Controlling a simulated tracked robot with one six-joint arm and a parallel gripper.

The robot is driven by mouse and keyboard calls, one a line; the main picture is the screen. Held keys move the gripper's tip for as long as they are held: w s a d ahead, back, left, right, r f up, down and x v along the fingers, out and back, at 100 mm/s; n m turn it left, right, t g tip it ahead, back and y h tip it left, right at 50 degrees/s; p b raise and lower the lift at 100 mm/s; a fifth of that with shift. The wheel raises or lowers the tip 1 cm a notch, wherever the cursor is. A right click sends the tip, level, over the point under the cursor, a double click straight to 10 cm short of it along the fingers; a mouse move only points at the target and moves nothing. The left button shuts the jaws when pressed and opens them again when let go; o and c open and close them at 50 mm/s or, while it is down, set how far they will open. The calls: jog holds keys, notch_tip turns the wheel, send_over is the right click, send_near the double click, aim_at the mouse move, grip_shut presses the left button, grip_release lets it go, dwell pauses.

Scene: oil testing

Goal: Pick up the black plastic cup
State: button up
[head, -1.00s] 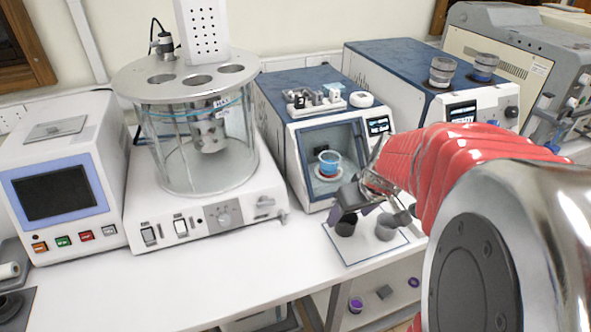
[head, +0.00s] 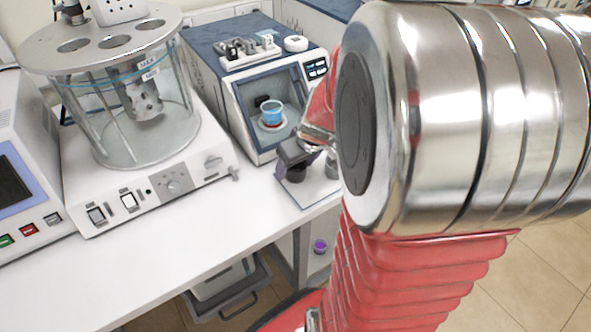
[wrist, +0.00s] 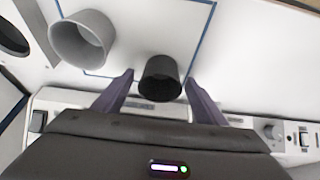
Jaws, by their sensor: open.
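The black plastic cup (wrist: 160,80) stands upright on a white sheet with a blue border. In the wrist view it lies between the tips of my open gripper (wrist: 158,76), with a visible gap on each side. In the head view my gripper (head: 292,152) is low over the sheet, and the black cup (head: 297,174) shows dark just below it, partly covered. The jaws hold nothing.
A grey cup (wrist: 84,40) stands close beside the black cup. Behind is a blue-and-white device (head: 262,95) with a blue cup (head: 271,112) inside. A glass-cylinder apparatus (head: 130,120) stands left. The front bench (head: 190,255) is clear.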

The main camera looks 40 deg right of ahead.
jog(key=shift+c, duration=0.3)
jog(key=c, duration=1)
jog(key=shift+c, duration=0.2)
notch_tip(320, 180, up, 10)
dwell(0.4)
